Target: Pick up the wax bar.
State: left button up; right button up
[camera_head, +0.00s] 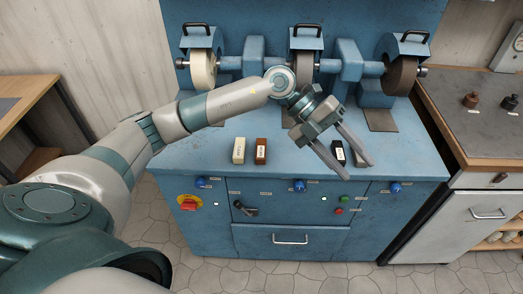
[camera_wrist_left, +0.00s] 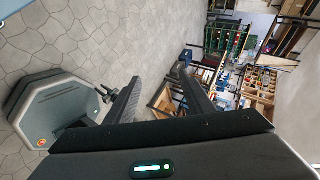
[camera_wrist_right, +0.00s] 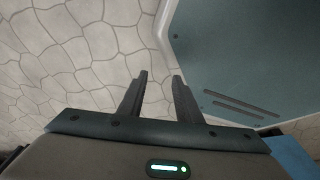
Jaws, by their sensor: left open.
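Three small labelled bars lie on the blue bench top in the head view: a cream bar (camera_head: 239,150), a brown bar (camera_head: 261,151) beside it, and a black bar (camera_head: 338,152) further right. I cannot tell which one the task means by the wax bar. My left gripper (camera_head: 360,171) is open and empty, with the black bar showing between its fingers in the picture. Its wrist view (camera_wrist_left: 160,75) shows floor and distant shelves between the fingers, no bar. My right gripper (camera_wrist_right: 160,75) is open and empty over the floor, outside the head view.
The blue bench (camera_head: 200,165) carries a cream wheel (camera_head: 202,70), a middle wheel and a dark wheel (camera_head: 400,76) along its back. Knobs and a drawer (camera_head: 290,240) are on its front.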

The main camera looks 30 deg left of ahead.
pick_arm(q)
jog(key=w+a+r+n+y, duration=0.1)
jog(key=a+y, duration=0.4)
jog(key=a, duration=0.9)
jog(key=w+a+r+n+y, duration=0.1)
jog(key=a+y, duration=0.5)
jog(key=a, duration=0.8)
jog(key=shift+w+r+n+t+y, duration=0.3)
jog(key=shift+w+n, duration=0.6)
jog(key=shift+w, duration=0.15)
pick_arm(e)
jog(key=s+d+f, duration=0.1)
jog(key=s+f, duration=0.3)
jog(key=s, duration=0.5)
jog(key=shift+d+f+g, duration=0.2)
jog(key=shift+d+g, duration=0.15)
jog(key=shift+g, duration=0.05)
pick_arm(q)
jog(key=shift+f, duration=0.1)
pick_arm(e)
jog(key=shift+s, duration=0.1)
pick_arm(q)
jog(key=p, duration=0.5)
send_over(259, 151)
notch_tip(259, 151, down, 11)
jog(key=shift+r, duration=0.1)
jog(key=shift+f, duration=0.65)
pick_arm(e)
jog(key=shift+r, duration=2.25)
jog(key=shift+r, duration=0.1)
